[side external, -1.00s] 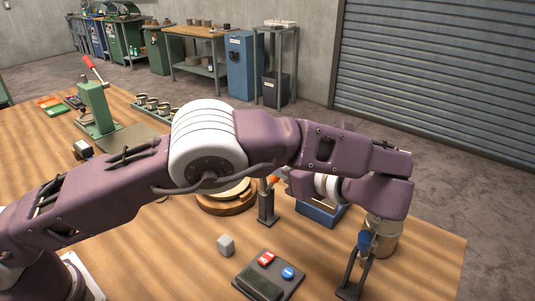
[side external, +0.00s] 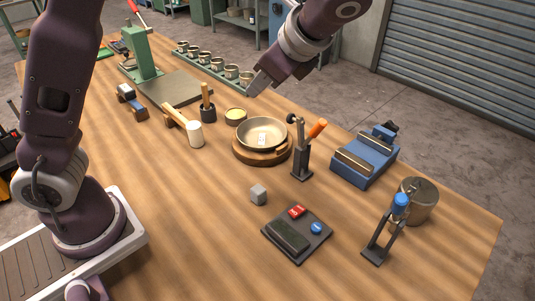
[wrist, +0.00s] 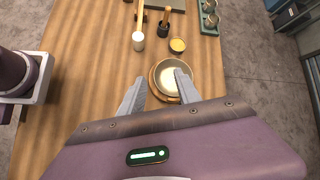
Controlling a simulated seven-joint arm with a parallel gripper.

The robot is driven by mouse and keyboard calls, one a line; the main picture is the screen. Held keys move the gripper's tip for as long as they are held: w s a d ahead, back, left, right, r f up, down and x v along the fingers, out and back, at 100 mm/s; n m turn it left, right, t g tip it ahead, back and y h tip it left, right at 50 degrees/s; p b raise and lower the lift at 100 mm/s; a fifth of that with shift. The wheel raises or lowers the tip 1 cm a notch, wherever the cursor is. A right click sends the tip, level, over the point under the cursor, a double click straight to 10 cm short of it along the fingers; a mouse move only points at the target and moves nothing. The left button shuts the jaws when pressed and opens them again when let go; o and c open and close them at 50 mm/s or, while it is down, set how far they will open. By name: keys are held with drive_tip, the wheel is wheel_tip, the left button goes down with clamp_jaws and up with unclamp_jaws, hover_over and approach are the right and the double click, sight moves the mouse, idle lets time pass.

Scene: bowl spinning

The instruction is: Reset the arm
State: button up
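My gripper (side external: 262,82) is raised above the bench at the top of the side view, over the far side of the bowl. In the wrist view its two grey fingers stand apart, so my gripper (wrist: 158,88) is open, with nothing held between them. A shallow metal bowl (side external: 262,131) sits on a round wooden base (side external: 262,158) on the bench, well below and apart from the fingers. In the wrist view the bowl (wrist: 172,77) shows beyond the fingertips, partly covered by the right one.
A control panel (side external: 297,235) with red and blue buttons lies at the front. A tool stand (side external: 302,163), blue vise (side external: 365,155), metal pot (side external: 418,201), mallet (side external: 194,133) and green press (side external: 142,52) stand around the bowl.

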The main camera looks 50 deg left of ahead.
drive_tip(key=s+a+r+n+h, duration=0.3)
drive_tip(key=s+n+h, duration=0.25)
drive_tip(key=s, duration=0.45)
drive_tip(key=s+d+f+n+t+h, duration=0.1)
drive_tip(key=s+n+t, duration=0.1)
drive_tip(key=s+n, duration=0.2)
drive_tip(key=s+d+f+n+t+h, duration=0.1)
drive_tip(key=s+n+t+h, duration=0.1)
drive_tip(key=s+n, duration=0.3)
drive_tip(key=s, duration=0.3)
drive_tip(key=shift+s+f, duration=0.25)
drive_tip(key=shift+f, duration=0.1)
